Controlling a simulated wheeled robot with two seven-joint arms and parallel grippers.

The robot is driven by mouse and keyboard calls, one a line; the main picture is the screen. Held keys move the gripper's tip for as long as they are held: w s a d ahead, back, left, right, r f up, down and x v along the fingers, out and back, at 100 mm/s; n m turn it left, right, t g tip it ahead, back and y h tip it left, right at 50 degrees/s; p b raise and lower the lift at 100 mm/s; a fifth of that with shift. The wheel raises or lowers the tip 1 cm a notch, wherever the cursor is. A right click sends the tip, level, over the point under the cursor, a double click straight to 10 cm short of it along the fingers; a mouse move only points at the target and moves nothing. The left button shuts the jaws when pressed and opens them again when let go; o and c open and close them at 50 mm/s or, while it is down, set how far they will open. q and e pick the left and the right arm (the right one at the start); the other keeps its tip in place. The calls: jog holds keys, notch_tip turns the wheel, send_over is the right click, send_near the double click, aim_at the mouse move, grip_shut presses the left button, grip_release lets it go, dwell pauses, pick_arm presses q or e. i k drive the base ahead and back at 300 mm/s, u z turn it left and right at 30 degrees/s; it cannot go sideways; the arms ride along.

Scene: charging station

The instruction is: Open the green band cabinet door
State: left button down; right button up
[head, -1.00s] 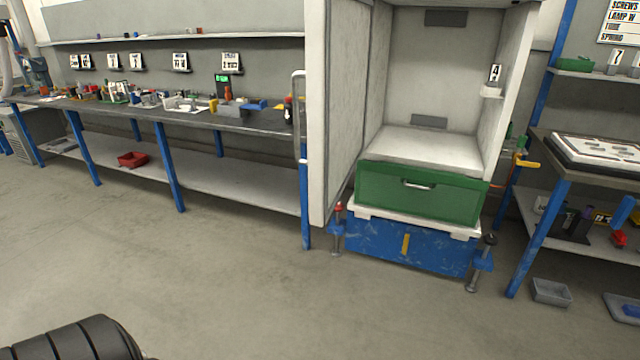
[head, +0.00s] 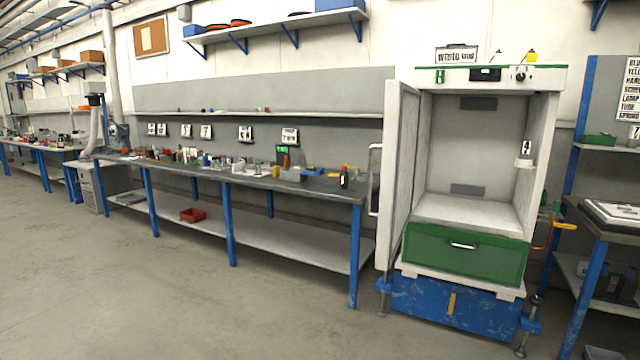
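The cabinet with a green top band (head: 500,76) stands at the right in the head view. Its white door (head: 396,170) is swung wide open to the left, and the pale empty inside shows. A vertical handle (head: 374,180) is on the door's outer left side. A green drawer (head: 464,258) with a silver handle is shut below the opening. Neither of my grippers is in view.
A long workbench (head: 330,186) with blue legs runs along the wall left of the cabinet, and a red bin (head: 193,215) sits on its lower shelf. Another bench (head: 590,225) stands close on the right. The floor (head: 200,300) in front is clear.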

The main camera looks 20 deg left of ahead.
aim_at(402, 105)
jog(key=u, duration=0.15)
jog(key=k, duration=0.35)
jog(key=z, duration=0.85)
jog(key=i, duration=0.7)
jog(key=z, duration=1)
jog(key=i, duration=1)
jog(key=u, duration=0.4)
jog(key=i, duration=0.75)
jog(key=u, duration=0.7)
